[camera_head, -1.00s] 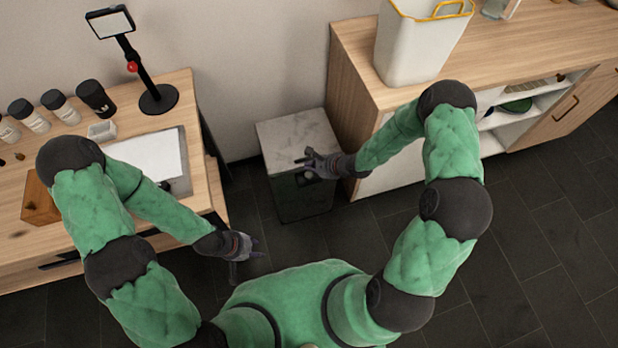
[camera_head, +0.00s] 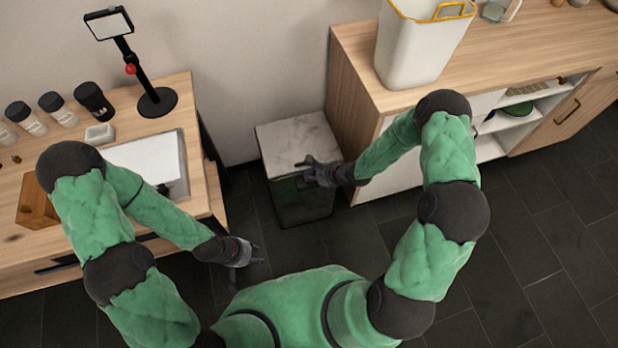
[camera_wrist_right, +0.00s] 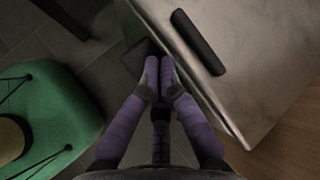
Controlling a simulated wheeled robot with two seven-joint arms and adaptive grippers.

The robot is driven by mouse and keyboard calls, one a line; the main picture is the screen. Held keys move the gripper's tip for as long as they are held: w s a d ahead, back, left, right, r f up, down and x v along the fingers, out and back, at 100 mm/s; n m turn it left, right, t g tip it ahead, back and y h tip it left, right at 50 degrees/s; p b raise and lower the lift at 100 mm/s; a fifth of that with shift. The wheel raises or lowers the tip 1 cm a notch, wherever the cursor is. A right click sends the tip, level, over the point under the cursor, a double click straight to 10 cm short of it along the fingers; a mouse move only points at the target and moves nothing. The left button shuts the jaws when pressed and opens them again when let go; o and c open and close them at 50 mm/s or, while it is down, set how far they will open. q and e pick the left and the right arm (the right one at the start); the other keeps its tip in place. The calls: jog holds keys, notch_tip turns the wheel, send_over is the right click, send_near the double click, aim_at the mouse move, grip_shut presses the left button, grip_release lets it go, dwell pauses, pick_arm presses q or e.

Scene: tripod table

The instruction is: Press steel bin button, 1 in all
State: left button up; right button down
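The steel bin (camera_head: 300,140) stands on the floor between the two counters, with a pale, marbled-looking lid. In the right wrist view its lid (camera_wrist_right: 255,50) carries a dark bar (camera_wrist_right: 198,42), and a dark block (camera_wrist_right: 140,60) sits at its front edge; I cannot tell which is the button. In the right wrist view two fingertips lie side by side near the dark block; contact is unclear. My left gripper (camera_head: 258,253) is open and empty, low beside the left table.
The left table (camera_head: 205,185) holds a black stand (camera_head: 157,101), several jars and a white-topped device (camera_head: 150,158). The right cabinet (camera_head: 350,80) bears a white container (camera_head: 415,50) and stands close beside the bin. Dark floor is free in front of the bin.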

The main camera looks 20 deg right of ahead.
aim_at(310, 180)
jog(key=shift+f, duration=0.15)
dwell(0.7)
jog(key=shift+f, duration=0.25)
jog(key=shift+f, duration=0.55)
dwell(0.8)
jog(key=shift+r, duration=0.1)
jog(key=shift+r+p, duration=0.9)
jog(key=shift+p, duration=0.05)
notch_tip(310, 180, up, 5)
jog(key=p, duration=0.5)
